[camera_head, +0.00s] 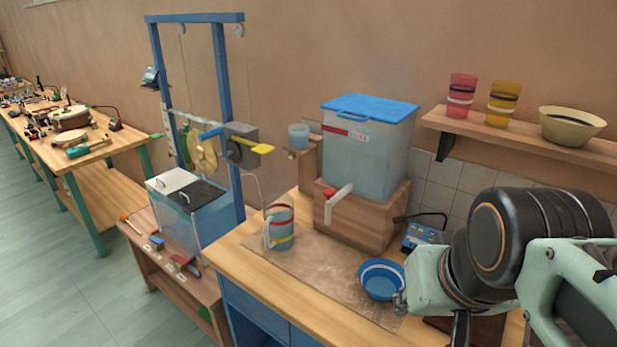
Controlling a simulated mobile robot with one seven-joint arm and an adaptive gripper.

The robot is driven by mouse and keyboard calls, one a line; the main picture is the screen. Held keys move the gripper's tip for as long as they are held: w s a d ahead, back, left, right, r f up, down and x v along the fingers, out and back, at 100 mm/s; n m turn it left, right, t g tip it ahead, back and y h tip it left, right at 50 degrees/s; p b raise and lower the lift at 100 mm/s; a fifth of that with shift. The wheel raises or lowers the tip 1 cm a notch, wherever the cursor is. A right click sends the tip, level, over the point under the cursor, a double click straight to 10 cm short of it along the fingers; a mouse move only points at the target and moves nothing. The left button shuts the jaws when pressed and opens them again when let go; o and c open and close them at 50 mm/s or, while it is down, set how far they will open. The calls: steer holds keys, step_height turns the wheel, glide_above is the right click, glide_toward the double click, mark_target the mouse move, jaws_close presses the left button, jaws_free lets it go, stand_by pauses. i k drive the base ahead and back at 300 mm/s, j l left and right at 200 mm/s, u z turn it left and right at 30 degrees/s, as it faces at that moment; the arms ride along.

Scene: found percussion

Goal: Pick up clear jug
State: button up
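The clear jug (279,229) stands upright on the mat on the wooden bench, left of the big clear tank. It is see-through, with a pale handle on its left side and coloured bands, red near the top and yellow lower down. Nothing touches it from above. My arm, black and mint green, fills the lower right of the view, well to the right of the jug. I cannot make out my gripper's fingers; the arm runs out of the picture at the bottom and right edges.
A clear tank (366,150) with a blue lid sits on a wooden block (361,218); its pale spout points toward the jug. A blue bowl (381,280) lies on the mat (330,268) near my arm. A shelf (520,138) holds cups and a bowl.

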mark_target(279, 210)
steer(key=u, duration=0.7)
steer(key=i+l, duration=0.05)
